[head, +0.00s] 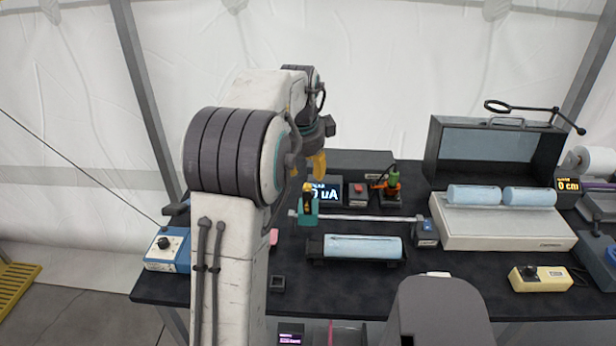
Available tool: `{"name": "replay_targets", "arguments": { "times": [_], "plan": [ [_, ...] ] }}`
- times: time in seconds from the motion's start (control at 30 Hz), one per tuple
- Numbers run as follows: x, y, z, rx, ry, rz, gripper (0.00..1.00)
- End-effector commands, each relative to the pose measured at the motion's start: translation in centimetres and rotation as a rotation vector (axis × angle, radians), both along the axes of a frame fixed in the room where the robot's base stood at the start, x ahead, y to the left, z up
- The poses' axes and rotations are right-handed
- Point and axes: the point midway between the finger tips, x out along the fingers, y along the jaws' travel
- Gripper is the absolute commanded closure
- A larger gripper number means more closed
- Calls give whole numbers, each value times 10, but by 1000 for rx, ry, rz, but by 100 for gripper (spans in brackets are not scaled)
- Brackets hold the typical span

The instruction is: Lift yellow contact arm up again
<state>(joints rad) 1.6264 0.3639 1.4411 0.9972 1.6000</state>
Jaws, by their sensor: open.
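My gripper (308,166) has yellow fingers and hangs over the back of the dark table, partly hidden by my own arm. It is open, and no object shows between the fingers. Just below it in the picture, a small yellow upright piece with black parts, apparently the yellow contact arm (308,190), stands on a teal carriage (308,211). The carriage sits at the left end of a pale rail (355,217). The fingers appear above the contact arm; I cannot tell whether they touch it. Its exact tilt is too small to tell.
A meter reading uA (326,192), a box with a red button (357,193) and an orange-green device (391,184) stand behind the rail. A blue cylinder (362,247) lies in a black cradle in front. A white case (500,225) holds two more cylinders at right.

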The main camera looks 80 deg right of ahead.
Motion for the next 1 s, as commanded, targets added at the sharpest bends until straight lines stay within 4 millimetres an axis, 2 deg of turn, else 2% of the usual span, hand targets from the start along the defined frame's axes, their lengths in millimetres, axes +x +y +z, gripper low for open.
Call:
{"name": "replay_targets", "arguments": {
  "times": [0.1, 0.33, 1.0],
  "plan": [
    [0, 5, 16, -4, 0, 0, 57],
    [0, 11, 33, -3, 0, 0, 57],
    [1, 13, 36, -1, 0, 0, 57]
  ]
}}
